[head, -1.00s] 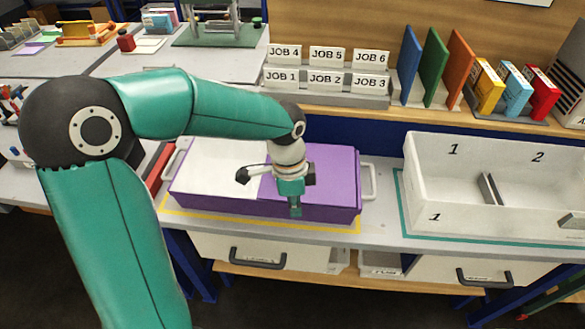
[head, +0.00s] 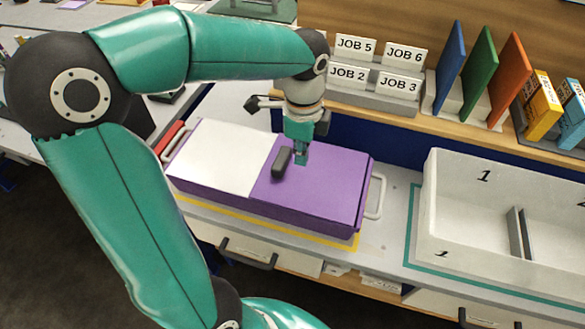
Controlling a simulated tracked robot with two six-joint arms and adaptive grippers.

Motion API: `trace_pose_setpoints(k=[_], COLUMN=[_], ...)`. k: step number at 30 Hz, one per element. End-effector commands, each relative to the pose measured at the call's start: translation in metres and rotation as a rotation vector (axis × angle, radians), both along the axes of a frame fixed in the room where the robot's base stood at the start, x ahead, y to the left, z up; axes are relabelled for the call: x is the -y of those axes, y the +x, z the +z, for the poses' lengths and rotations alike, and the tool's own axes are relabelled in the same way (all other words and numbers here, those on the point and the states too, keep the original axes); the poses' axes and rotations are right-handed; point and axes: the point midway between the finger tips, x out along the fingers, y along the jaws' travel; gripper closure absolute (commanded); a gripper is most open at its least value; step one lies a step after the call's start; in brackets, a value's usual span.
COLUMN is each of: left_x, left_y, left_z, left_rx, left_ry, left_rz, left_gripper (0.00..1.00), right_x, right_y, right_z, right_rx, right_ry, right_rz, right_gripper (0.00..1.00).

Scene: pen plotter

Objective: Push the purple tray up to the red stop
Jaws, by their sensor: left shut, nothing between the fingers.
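The purple tray (head: 325,182) lies on the grey bench, with a white panel (head: 228,157) over its left half and white loop handles at both ends. A dark upright grip (head: 283,163) stands on its purple half. The red stop (head: 169,138) is a bar beside the tray's left end; the white left handle lies close to it, and whether they touch is unclear. My left gripper (head: 301,160) is shut and empty, pointing down over the purple half, just right of the dark grip. Whether it touches the grip is unclear. My right gripper is not in view.
A yellow line (head: 300,232) runs along the tray's front. A white numbered bin (head: 470,235) stands to the right, with a bare bench strip between. Behind are job cards (head: 375,65) and coloured boards (head: 480,72). My left arm covers much of the left side.

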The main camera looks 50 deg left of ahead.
Motion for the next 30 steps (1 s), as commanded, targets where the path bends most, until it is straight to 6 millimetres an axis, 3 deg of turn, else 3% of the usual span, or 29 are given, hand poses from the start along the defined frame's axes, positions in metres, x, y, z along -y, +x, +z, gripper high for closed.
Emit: trace_pose_setpoints(k=[13,21,30], left_x=[0.007,-0.022,-0.026], left_y=[0.006,-0.011,-0.013], left_z=[-0.088,-0.084,-0.085], left_rx=[-0.008,-0.002,-0.001], left_ry=[-0.003,-0.001,0.000], left_rz=[-0.023,-0.021,-0.025], left_gripper=[1.00,1.00,1.00], right_x=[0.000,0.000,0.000], right_y=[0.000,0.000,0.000], right_z=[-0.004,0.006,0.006], right_rx=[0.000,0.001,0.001], right_ry=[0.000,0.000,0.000], right_rz=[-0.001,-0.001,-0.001], right_gripper=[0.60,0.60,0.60])
